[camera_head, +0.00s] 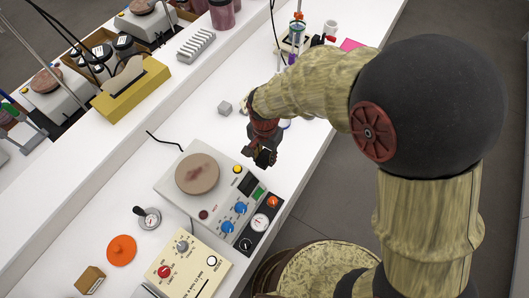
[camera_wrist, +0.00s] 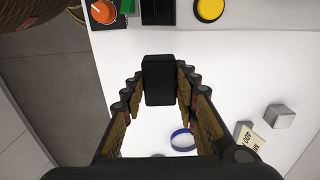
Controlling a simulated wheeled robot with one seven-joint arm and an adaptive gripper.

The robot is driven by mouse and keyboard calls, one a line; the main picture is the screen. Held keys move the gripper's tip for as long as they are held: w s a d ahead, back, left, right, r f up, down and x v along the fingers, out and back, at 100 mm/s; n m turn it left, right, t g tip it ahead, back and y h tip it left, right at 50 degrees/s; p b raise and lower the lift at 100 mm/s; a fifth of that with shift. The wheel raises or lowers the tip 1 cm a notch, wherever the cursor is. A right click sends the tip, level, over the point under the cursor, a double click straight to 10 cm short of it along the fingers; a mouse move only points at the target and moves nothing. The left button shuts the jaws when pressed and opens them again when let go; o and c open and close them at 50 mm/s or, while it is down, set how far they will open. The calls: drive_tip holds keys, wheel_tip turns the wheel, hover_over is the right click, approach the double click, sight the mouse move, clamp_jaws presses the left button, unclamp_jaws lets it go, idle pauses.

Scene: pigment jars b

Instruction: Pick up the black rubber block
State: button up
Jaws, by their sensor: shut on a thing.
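The black rubber block (camera_wrist: 158,80) is upright between the two fingertips of my gripper (camera_wrist: 159,88) in the wrist view. The fingers are shut on its two sides near their tips. In the head view my gripper (camera_head: 264,150) hangs over the white bench, just beyond the far right corner of the hotplate device. A small dark shape at its tip there looks like the block, but it is hard to tell from the fingers. I cannot tell whether the block touches the bench.
A hotplate device (camera_head: 212,218) with blue knobs stands close to my gripper. A grey cube (camera_head: 225,108) is on the bench; a blue-rimmed ring (camera_wrist: 183,140) and a label card (camera_wrist: 249,138) show in the wrist view. An orange disc (camera_head: 121,250) lies front left.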

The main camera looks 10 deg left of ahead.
drive_tip(key=s+d+r, duration=0.2)
drive_tip(key=s+r, duration=0.3)
drive_tip(key=s, duration=0.4)
drive_tip(key=shift+s+p, duration=0.35)
drive_tip(key=o, duration=0.6)
drive_tip(key=c, duration=0.4)
